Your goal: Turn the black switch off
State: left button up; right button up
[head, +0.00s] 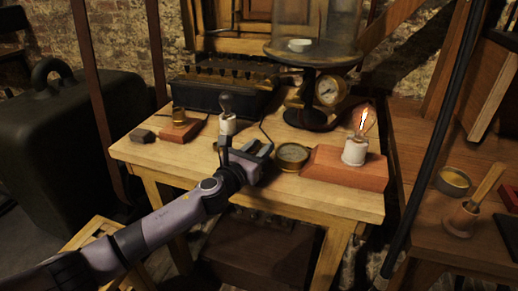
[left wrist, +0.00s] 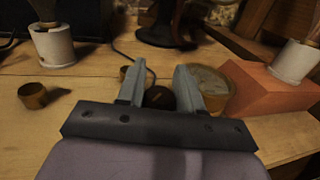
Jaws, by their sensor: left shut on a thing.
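The black switch (left wrist: 160,97) shows in the left wrist view as a dark round knob between my left fingers; in the head view my gripper hides it. My left gripper (head: 246,148) reaches low over the wooden table and is shut on this knob; its two grey fingers also show in the left wrist view (left wrist: 160,78). A lit bulb (head: 362,124) glows in a white socket on a red block (head: 335,171) to the right. A second bulb (head: 226,104) in a white socket behind my gripper is unlit. My right gripper is out of view.
A round brass gauge (head: 292,156) sits close to the right of my left gripper. A glass bell jar on a black stand (head: 315,120) and a long dark box (head: 220,95) stand behind. The table's front edge (head: 300,205) is clear.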

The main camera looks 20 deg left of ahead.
pick_arm(q)
jog(key=shift+y, duration=0.3)
jog(key=n+y+p, duration=0.1)
jog(key=n+y, duration=0.2)
jog(key=y, duration=0.1)
jog(key=shift+a+t, duration=0.1)
jog(key=shift+t, duration=0.2)
jog(key=n+y, duration=0.2)
jog(key=y, duration=0.2)
jog(key=shift+a+n, duration=0.25)
jog(key=shift+n, duration=0.15)
jog(key=n+y, duration=0.1)
jog(key=g+y, duration=0.1)
jog(key=y, duration=0.1)
jog(key=shift+a+n+g, duration=0.15)
jog(key=shift+n+g, duration=0.15)
jog(key=shift+n, duration=0.1)
jog(key=shift+s+a+f+n+g+y+b, duration=0.1)
jog(key=shift+n+g+y+b, duration=0.2)
jog(key=shift+n+g+y, duration=0.65)
jog(key=shift+s+a+n+g+y+b, duration=0.1)
jog(key=shift+n+g+y+b, duration=0.3)
jog(key=shift+y, duration=0.35)
jog(key=shift+s+a+n+g+y+b, duration=0.1)
jog(key=shift+n+g+y+b, duration=0.1)
jog(key=shift+n+y, duration=0.4)
jog(key=shift+y, duration=0.4)
jog(key=shift+a+n+g, duration=0.1)
jog(key=shift+n+g, duration=0.15)
jog(key=shift+g, duration=0.1)
